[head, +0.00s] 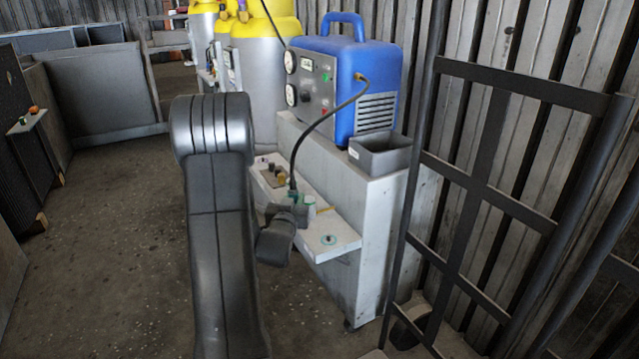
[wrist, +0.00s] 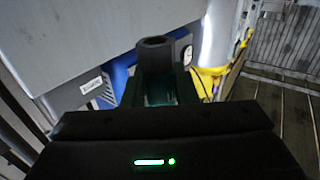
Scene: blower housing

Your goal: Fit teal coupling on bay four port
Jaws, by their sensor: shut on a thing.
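A teal coupling (head: 293,196) sits at the lower end of a black hose, over the white shelf (head: 345,238). My gripper (head: 287,212) is shut on it, beside and just above the shelf. In the wrist view the teal coupling (wrist: 160,92) shows between the jaws, with a dark round collar above it. No bay number is readable. My gripper hides the coupling's lower end and part of the shelf.
A blue machine (head: 362,85) with gauges stands on a grey cabinet (head: 370,220), joined to the black hose (head: 318,122). A pale green cylinder (head: 309,203) stands close beside the coupling. Small coloured fittings (head: 272,170) sit at the shelf's far end. A dark metal frame (head: 480,190) stands right.

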